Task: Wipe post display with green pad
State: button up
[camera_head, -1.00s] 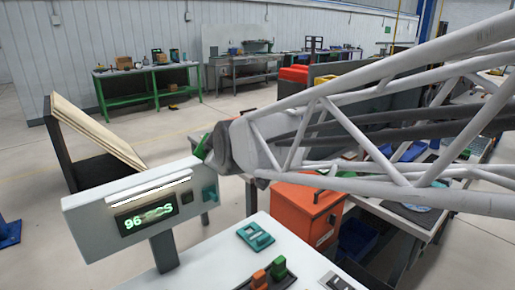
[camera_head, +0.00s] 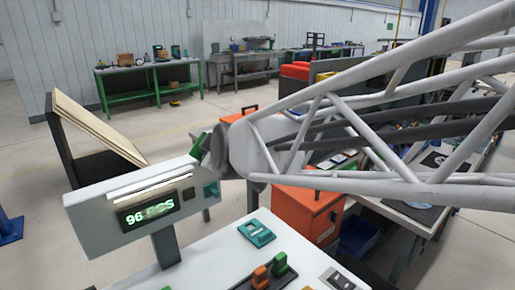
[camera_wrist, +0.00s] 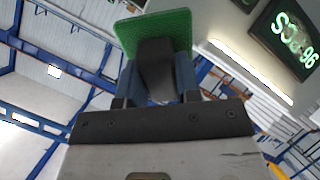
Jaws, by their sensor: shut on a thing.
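The post display (camera_head: 92,222) is a pale tilted box with a lit bar and a dark screen (camera_head: 148,212) reading "96 PCS" in green. The letters look smeared, and the screen also shows in the wrist view (camera_wrist: 286,35). My gripper (camera_wrist: 156,80) is shut on the dark handle (camera_wrist: 155,62) of the green pad (camera_wrist: 155,25). In the head view the green pad (camera_head: 197,147) shows only in part at the end of my arm, just above the display's upper right corner. The pad is off the screen; whether it touches the housing I cannot tell.
A white console top (camera_head: 215,250) in front carries a teal device (camera_head: 257,233) and orange and green knobs. An orange box (camera_head: 305,215) stands to its right. A slanted board (camera_head: 98,125) stands behind the display. The floor on the left is mostly open.

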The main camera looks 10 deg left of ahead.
jog(key=shift+s+a, duration=0.15)
jog(key=shift+s, duration=0.2)
jog(key=s, duration=0.1)
jog(key=n+t+y, duration=0.2)
jog(key=y, duration=0.4)
send_near(129, 220)
jog(key=shift+v, duration=0.95)
jog(key=shift+a+r, duration=0.1)
jog(key=shift+a, duration=0.15)
jog(key=shift+x, duration=2.8)
jog(key=shift+x, duration=1.05)
jog(key=shift+w+d, duration=0.1)
jog(key=shift+w+d, duration=1.1)
jog(key=shift+d, duration=0.2)
